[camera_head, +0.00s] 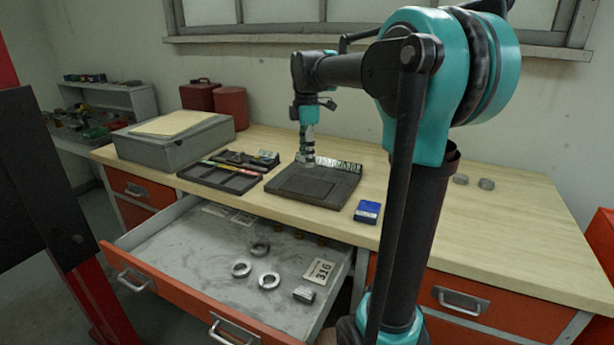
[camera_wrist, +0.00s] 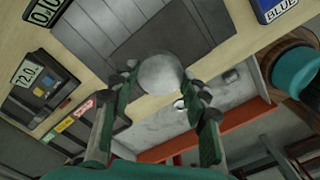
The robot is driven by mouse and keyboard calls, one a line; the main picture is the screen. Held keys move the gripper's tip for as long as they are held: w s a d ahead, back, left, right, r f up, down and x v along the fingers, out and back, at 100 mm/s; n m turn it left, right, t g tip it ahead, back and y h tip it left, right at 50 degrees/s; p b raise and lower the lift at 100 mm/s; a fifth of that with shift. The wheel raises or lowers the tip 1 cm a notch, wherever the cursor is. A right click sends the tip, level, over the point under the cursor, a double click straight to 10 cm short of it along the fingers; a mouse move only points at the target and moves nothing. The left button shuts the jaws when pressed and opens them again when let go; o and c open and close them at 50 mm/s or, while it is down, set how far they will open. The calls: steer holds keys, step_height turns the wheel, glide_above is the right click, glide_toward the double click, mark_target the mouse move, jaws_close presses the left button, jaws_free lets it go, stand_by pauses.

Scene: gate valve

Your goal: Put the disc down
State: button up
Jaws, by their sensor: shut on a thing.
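A round grey disc (camera_wrist: 158,73) sits between the fingertips of my gripper (camera_wrist: 160,88) in the wrist view. My gripper is shut on it. In the head view my gripper (camera_head: 305,160) points down at the back left part of a dark flat tray (camera_head: 318,190) on the bench. The disc is too small or hidden to make out there. The tray also shows behind the disc in the wrist view (camera_wrist: 204,28). I cannot tell whether the disc touches the tray.
A blue box (camera_head: 367,212) stands right of the tray, and a black compartment tray (camera_head: 225,178) left of it. An open drawer (camera_head: 195,255) below holds several metal rings and a number card (camera_head: 320,270).

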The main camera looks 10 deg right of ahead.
mark_target(306, 186)
steer(key=shift+f, duration=3.45)
steer(key=o, duration=1.5)
steer(key=shift+f, duration=0.15)
step_height(306, 186, up, 12)
steer(key=shift+r, duration=0.2)
